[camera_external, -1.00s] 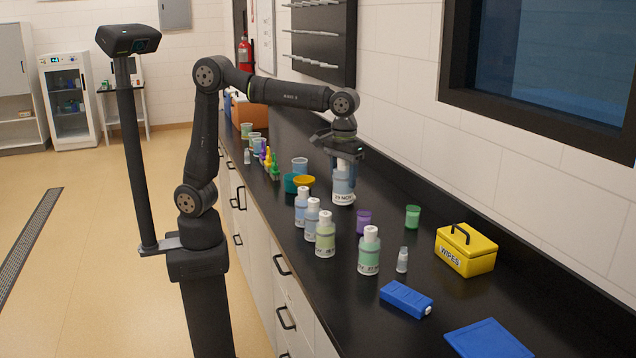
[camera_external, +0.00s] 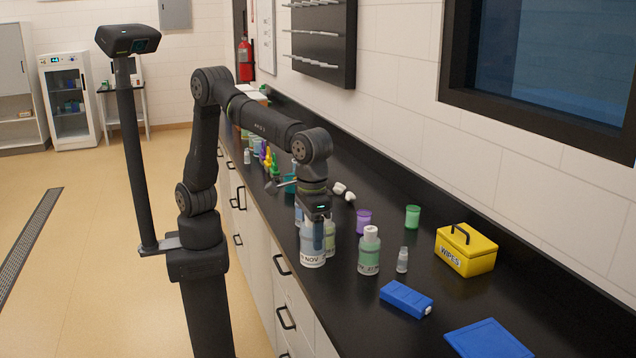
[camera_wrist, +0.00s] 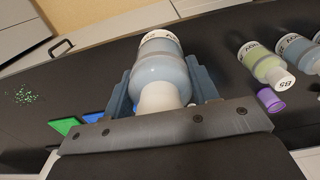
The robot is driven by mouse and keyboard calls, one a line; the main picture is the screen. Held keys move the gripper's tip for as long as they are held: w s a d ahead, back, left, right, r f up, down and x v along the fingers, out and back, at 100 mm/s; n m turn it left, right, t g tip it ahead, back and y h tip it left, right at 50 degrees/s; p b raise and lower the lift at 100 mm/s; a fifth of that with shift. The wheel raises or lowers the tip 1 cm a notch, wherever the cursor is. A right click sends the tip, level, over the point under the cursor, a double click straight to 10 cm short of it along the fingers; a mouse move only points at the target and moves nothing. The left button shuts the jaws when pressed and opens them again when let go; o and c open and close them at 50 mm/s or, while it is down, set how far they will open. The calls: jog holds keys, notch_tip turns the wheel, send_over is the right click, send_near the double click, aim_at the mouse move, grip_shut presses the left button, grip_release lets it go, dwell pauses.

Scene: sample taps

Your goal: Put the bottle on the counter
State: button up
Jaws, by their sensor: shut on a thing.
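The bottle (camera_external: 312,250) is pale blue with a white label and stands upright in the external view. My gripper (camera_external: 318,222) points down and is shut around its upper part. In the wrist view the bottle (camera_wrist: 161,62) sits between the two blue-grey fingers (camera_wrist: 164,88), its white cap towards me. It is over the front part of the black counter (camera_external: 440,318). I cannot tell whether its base touches the counter. My gripper and the bottle partly hide a yellow-green bottle (camera_external: 330,237) and a blue one behind them.
A green bottle (camera_external: 369,252) and a small dropper bottle (camera_external: 402,260) stand to the right. Purple (camera_external: 363,221) and green (camera_external: 412,216) cups, a yellow wipes box (camera_external: 466,249), a blue device (camera_external: 406,299) and a blue tray (camera_external: 488,341) are also there. The counter's front edge is close.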

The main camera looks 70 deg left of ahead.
jog(key=shift+w+a+f, duration=0.2)
jog(key=shift+w+f, duration=1.75)
jog(key=shift+f, duration=0.1)
jog(key=shift+w+a+f, duration=0.15)
jog(key=shift+w+f, duration=1.8)
jog(key=shift+f, duration=0.1)
jog(key=shift+w+a+f, duration=0.2)
jog(key=shift+w+f, duration=1.75)
jog(key=shift+f, duration=0.1)
jog(key=shift+f, duration=0.15)
jog(key=o, duration=1.1)
notch_tip(320, 180, up, 12)
jog(key=shift+r, duration=0.2)
